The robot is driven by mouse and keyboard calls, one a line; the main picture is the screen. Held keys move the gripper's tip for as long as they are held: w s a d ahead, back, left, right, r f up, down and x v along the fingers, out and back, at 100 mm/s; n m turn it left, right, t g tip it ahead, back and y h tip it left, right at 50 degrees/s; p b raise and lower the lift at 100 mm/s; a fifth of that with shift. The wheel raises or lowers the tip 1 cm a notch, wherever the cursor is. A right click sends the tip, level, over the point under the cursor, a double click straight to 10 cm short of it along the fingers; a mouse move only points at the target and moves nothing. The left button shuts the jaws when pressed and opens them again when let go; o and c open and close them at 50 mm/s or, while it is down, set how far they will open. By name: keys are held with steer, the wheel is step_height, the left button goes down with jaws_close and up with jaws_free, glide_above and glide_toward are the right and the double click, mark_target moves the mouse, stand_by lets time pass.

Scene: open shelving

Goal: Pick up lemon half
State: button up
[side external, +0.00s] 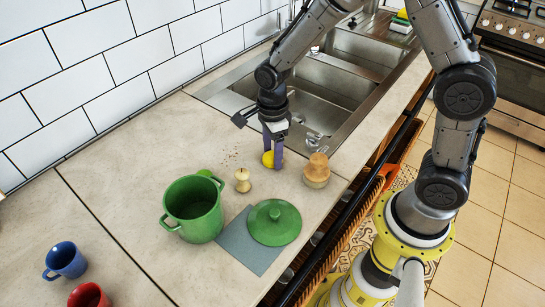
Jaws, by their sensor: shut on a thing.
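The lemon half (267,159) is a small yellow thing on the counter, beside the sink's near edge. My gripper (272,160) points down from above and is shut on it, with one purple finger on each side. The fingers hide part of the lemon. I cannot tell whether it touches the counter or is slightly raised.
A green pot (193,208), a green lid (274,222) on a grey mat (237,245), and blue (66,260) and red (89,296) mugs stand nearer. The sink (325,95) lies behind.

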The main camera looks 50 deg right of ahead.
steer(key=c, duration=0.5)
